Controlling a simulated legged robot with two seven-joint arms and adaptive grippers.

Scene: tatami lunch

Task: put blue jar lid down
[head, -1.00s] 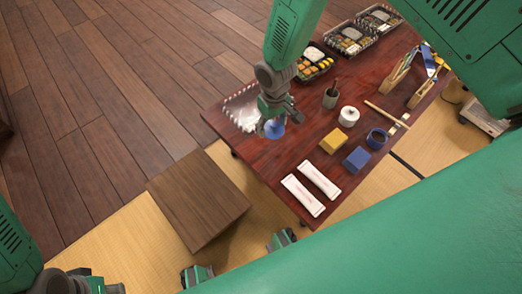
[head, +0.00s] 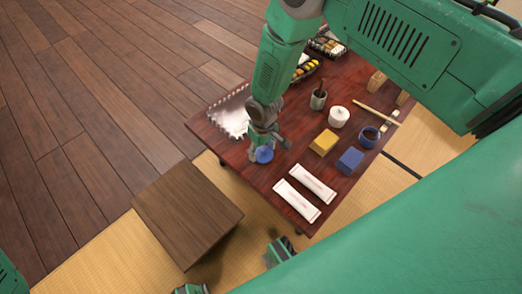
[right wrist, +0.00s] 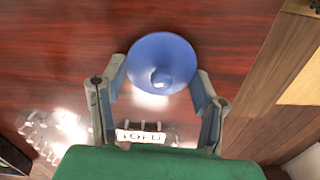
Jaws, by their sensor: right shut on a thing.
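The blue jar lid (head: 263,155) is a round, shallow cone with a small knob. My right gripper (head: 264,144) is shut on it near the left front edge of the dark red table (head: 262,180). In the right wrist view the lid (right wrist: 165,55) sits between the two fingertips of the gripper (right wrist: 160,82), knob toward the camera. I cannot tell whether the lid touches the tabletop. A dark blue round open vessel (head: 369,138) stands on the right part of the table. My left gripper is not clearly visible.
A yellow block (head: 324,142), a blue block (head: 350,160), a white pot (head: 339,117), a grey cup (head: 318,100) and white packets (head: 297,201) stand or lie rightward. A wooden low stand (head: 187,213) is beside the table.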

